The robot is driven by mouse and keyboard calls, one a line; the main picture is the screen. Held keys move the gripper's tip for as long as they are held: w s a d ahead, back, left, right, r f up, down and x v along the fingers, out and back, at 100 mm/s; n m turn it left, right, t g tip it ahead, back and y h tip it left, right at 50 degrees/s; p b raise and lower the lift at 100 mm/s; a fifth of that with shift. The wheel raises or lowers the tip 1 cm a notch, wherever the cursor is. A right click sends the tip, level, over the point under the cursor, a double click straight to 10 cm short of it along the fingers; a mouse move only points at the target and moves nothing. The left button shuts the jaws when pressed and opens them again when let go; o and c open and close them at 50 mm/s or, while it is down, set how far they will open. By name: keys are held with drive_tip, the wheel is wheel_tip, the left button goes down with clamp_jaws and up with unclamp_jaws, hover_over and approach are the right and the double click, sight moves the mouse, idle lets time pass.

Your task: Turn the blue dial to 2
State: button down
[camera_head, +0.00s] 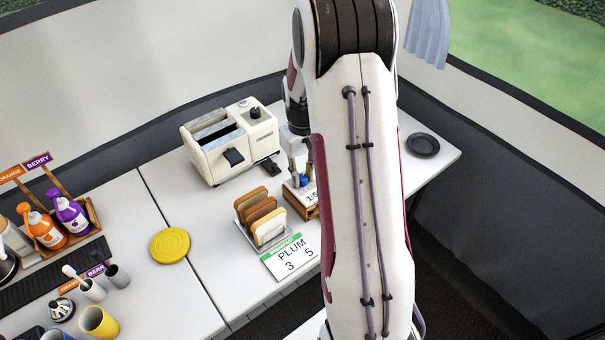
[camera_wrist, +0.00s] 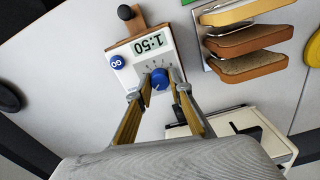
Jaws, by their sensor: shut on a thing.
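The blue dial (camera_wrist: 160,80) sits on the white face of a small timer-like box (camera_wrist: 141,62), with small marks around it too fine to read. A white pointer line shows on the dial, but I cannot tell its number. My gripper (camera_wrist: 161,85) is shut on the dial, one finger at each side. The box's display (camera_wrist: 150,42) seems to read 1:50. A round blue button (camera_wrist: 117,62) is beside it. In the head view, the dial (camera_head: 304,180) shows between the fingers of my gripper (camera_head: 301,172), and my arm hides part of the box.
A rack of toast (camera_head: 260,220) and a PLUM 3 5 card (camera_head: 290,257) stand close by. A cream toaster (camera_head: 230,145) is behind, to the left. A dark round dish (camera_head: 422,145) is at right. A yellow disc (camera_head: 170,245) and bottles (camera_head: 70,212) are further left.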

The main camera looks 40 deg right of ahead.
sight(303, 178)
drive_tip(key=shift+m, duration=0.6)
drive_tip(key=c, duration=1.8)
unclamp_jaws()
drive_tip(key=shift+r, duration=0.1)
drive_tip(key=shift+r, duration=5.9)
drive_tip(key=shift+f, duration=0.1)
